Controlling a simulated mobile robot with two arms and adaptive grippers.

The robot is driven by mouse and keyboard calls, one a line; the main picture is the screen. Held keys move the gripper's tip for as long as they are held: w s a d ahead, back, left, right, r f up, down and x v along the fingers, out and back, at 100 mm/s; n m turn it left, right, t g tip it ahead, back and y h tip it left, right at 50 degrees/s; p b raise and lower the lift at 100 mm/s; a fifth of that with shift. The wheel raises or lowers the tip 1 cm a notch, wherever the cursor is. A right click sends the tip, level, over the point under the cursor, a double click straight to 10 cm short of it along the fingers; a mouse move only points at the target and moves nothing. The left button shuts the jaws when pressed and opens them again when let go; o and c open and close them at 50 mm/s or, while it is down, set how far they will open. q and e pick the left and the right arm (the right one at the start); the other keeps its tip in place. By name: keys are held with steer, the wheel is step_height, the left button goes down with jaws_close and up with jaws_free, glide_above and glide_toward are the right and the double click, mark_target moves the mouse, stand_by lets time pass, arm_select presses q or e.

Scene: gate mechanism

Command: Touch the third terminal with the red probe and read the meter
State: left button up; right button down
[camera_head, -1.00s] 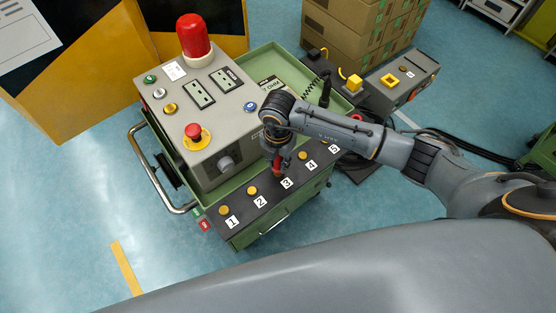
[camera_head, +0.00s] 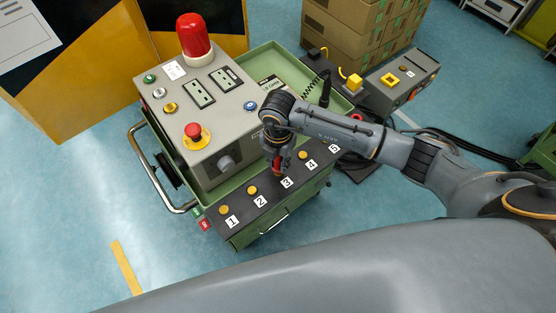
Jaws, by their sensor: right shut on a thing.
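My right gripper (camera_head: 279,158) points down over the front terminal strip (camera_head: 242,208) and is shut on the red probe (camera_head: 277,171). The probe's lower end is at the spot behind label 3 (camera_head: 287,183). The third terminal itself is hidden, so I cannot tell whether the tip touches it. Yellow terminals 1 (camera_head: 224,210), 2 (camera_head: 252,190) and 4 (camera_head: 303,155) show on the strip. The grey control box (camera_head: 203,110) behind has two dark display windows (camera_head: 226,79); their readings are too small to tell. My left gripper is not in view.
A red beacon (camera_head: 193,36) and a red emergency button (camera_head: 194,131) stand on the box. The green cart has a metal handle (camera_head: 151,177) at left. A black coiled cable (camera_head: 317,86) and cardboard boxes (camera_head: 352,35) are behind.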

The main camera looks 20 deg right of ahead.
steer(key=shift+r+p, duration=1.75)
steer(key=shift+r, duration=0.65)
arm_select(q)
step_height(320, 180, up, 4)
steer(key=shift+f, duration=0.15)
